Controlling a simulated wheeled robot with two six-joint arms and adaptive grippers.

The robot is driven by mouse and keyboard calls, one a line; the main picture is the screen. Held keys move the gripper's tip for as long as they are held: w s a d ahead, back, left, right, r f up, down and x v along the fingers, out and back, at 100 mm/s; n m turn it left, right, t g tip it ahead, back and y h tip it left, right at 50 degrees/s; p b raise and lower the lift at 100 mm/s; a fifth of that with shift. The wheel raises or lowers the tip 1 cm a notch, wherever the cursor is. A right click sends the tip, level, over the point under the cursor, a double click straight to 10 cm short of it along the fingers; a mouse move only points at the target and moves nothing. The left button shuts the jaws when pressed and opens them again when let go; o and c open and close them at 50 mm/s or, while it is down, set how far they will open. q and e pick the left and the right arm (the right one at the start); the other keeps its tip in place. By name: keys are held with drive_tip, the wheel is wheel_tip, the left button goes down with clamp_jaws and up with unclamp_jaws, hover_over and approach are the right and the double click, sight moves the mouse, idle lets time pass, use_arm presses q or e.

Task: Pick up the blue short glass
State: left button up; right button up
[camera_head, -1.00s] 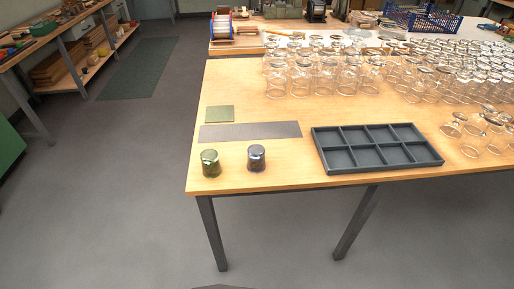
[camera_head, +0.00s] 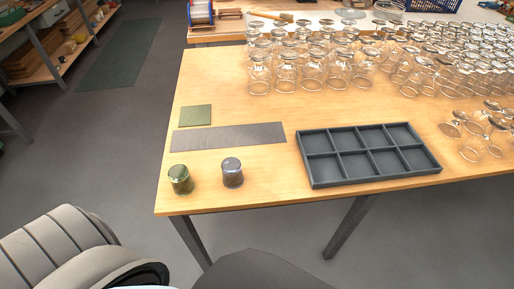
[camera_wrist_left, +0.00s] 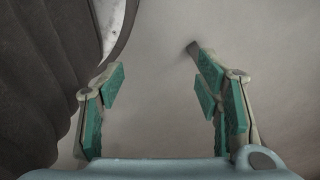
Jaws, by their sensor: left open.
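The blue short glass (camera_head: 232,173) stands on the wooden table near its front edge in the head view, and looks upside down. A green short glass (camera_head: 180,180) stands to its left, apart from it. My left gripper (camera_wrist_left: 160,100) shows in the left wrist view with its green-padded fingers spread and nothing between them. Only grey floor-like surface lies beyond the fingers, and no glass shows there. In the head view part of my arm enters at the lower left, with the gripper itself out of sight. My right gripper is not in view.
A dark divided tray (camera_head: 365,182) lies right of the blue glass. A grey strip (camera_head: 228,137) and a green square (camera_head: 196,115) lie behind the glasses. Many clear glasses (camera_head: 312,68) crowd the back and right.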

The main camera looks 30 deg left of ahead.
use_arm(q)
drive_tip(key=shift+o, duration=1.2)
drive_tip(key=w+r+p, duration=0.2)
drive_tip(key=w+r, duration=0.3)
drive_tip(key=shift+r, duration=0.3)
wheel_tip(320, 180, up, 43)
drive_tip(key=m+g+h+p, duration=0.1)
drive_tip(key=m+p, duration=0.9)
drive_tip(key=m, duration=0.5)
hover_over(232, 172)
drive_tip(key=w+a, duration=0.1)
drive_tip(key=w, duration=0.1)
drive_tip(key=shift+w+a, duration=0.1)
drive_tip(key=shift+w, duration=0.05)
drive_tip(key=f+b, duration=0.1)
drive_tip(key=f, duration=0.3)
drive_tip(key=f+b, duration=0.1)
drive_tip(key=f, duration=0.4)
drive_tip(key=f+b, duration=0.1)
drive_tip(key=f, duration=0.3)
drive_tip(key=shift+a+f, duration=0.25)
drive_tip(key=shift+f, duration=0.1)
drive_tip(key=shift+r, duration=0.1)
drive_tip(key=c, duration=1.5)
drive_tip(key=shift+r, duration=0.1)
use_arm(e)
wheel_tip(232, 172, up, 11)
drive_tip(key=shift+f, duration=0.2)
